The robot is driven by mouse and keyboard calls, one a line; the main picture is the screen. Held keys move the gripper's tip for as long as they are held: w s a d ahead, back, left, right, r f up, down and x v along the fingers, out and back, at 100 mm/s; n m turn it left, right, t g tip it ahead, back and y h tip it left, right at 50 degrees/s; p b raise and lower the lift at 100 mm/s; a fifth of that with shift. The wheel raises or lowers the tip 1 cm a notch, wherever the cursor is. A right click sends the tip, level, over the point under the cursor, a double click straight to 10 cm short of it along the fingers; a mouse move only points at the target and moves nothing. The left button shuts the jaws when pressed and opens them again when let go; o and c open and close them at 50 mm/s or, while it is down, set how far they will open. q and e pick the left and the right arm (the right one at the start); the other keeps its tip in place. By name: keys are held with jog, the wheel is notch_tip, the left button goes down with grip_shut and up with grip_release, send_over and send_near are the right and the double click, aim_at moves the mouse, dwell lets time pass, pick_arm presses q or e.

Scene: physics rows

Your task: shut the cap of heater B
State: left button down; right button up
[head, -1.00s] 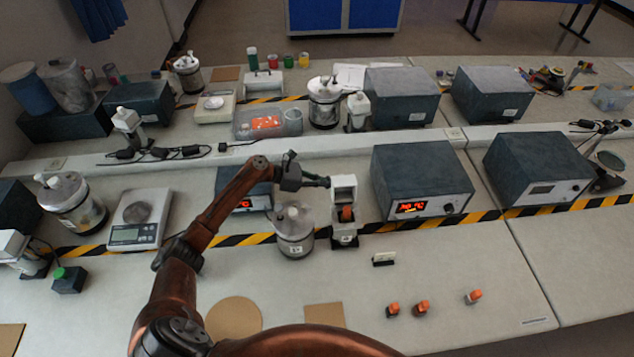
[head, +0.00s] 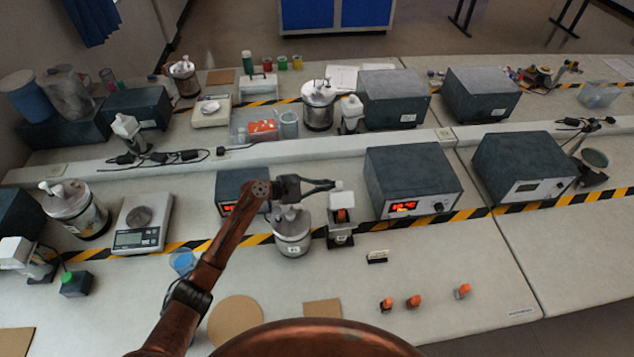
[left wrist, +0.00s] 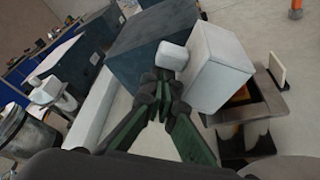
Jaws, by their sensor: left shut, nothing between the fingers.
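A small white heater (head: 341,232) with a dark base stands front centre, right of a silver canister; I cannot read a letter on it. Its white cap (head: 342,199) is up, above an orange part (head: 341,214). In the left wrist view the boxy white cap (left wrist: 218,65) with its white knob (left wrist: 173,56) stands tilted beside the orange part (left wrist: 240,95). My left gripper (head: 334,185) is shut and empty, its tips at the knob side of the cap; contact is unclear. It also shows in the left wrist view (left wrist: 160,84). My right gripper is out of view.
The silver canister (head: 292,238) stands close left of the heater, and a grey box with a red display (head: 410,182) close right. A small sign (head: 377,257) and several orange-topped pieces (head: 414,301) are in front. Similar white heaters stand elsewhere (head: 351,113).

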pick_arm(q)
jog(key=shift+s+r+p, duration=0.15)
jog(key=shift+s+p, duration=0.1)
jog(key=shift+p, duration=0.15)
dwell(0.4)
notch_tip(320, 180, up, 10)
dwell(0.5)
